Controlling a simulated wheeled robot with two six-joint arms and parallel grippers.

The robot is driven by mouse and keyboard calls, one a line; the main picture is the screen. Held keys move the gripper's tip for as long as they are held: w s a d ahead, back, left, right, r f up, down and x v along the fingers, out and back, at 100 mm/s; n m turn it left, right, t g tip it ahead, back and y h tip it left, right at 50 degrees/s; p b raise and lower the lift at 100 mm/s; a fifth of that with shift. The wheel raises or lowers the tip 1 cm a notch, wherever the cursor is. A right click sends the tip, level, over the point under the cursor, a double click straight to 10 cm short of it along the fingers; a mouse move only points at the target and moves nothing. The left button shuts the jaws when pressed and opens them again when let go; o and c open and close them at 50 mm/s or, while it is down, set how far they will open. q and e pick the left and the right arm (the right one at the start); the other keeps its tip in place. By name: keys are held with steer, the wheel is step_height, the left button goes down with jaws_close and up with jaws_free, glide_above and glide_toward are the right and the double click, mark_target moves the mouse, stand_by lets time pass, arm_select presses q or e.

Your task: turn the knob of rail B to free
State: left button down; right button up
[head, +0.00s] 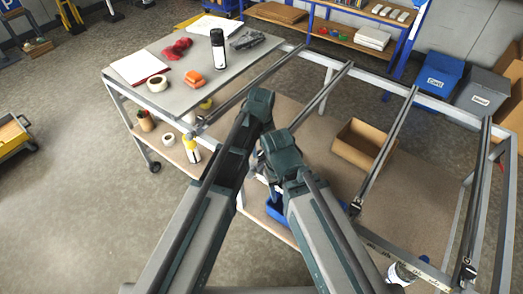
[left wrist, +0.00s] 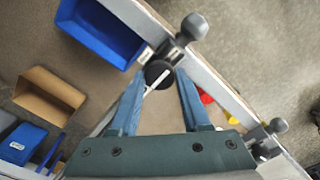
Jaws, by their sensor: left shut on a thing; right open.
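A dark round knob (left wrist: 158,73) with a pale stripe sits by the front bar of the metal frame (left wrist: 228,95) in the left wrist view. A small label beside it is too small to read, so I cannot tell its letter. My left gripper (left wrist: 160,80) has its fingertips closed on the knob from both sides. A grey ball-ended fitting (left wrist: 190,28) stands just beyond. In the head view my arms cover this spot, hiding the knob and left fingertips. My right gripper (head: 272,165) is near the frame's front edge, open, its fingers hard to make out.
Several rails cross the frame, one rail (head: 385,148) right of my arms. A blue bin (left wrist: 98,32) and an open cardboard box (head: 363,145) are on the lower shelf.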

mark_target(261, 153)
arm_select(q)
steer(key=shift+c, duration=1.8)
jaws_free()
steer(key=shift+r, duration=0.1)
step_height(261, 153, up, 14)
steer(key=p, duration=1.3)
steer(key=shift+f+p, duration=0.2)
steer(key=shift+p, duration=0.2)
